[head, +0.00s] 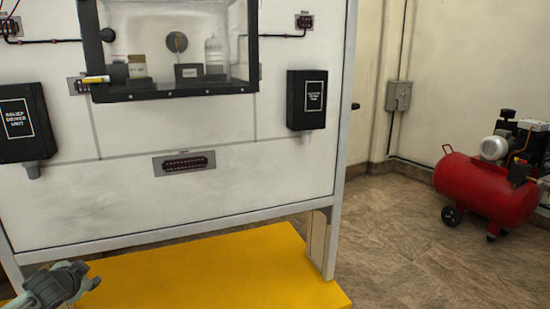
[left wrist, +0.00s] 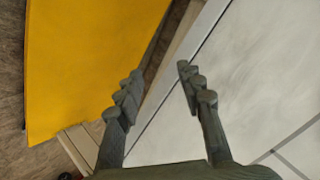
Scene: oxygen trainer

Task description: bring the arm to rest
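My left gripper (head: 88,275) is low at the left edge of the head view, in front of the trainer panel's lower edge and the yellow base. In the left wrist view the same gripper (left wrist: 160,71) has its two fingers apart, with nothing between them. The white trainer panel (head: 200,215) stands upright in front of me, and part of it shows in the left wrist view (left wrist: 250,90). The gripper appears clear of the panel. My right gripper is in neither view.
A yellow base (head: 230,270) lies on the floor under the panel. A clear-fronted black-framed box (head: 175,92) and black units (head: 307,100) are mounted on the panel. A red compressor (head: 485,190) stands at the right. The tiled floor (head: 390,240) between is clear.

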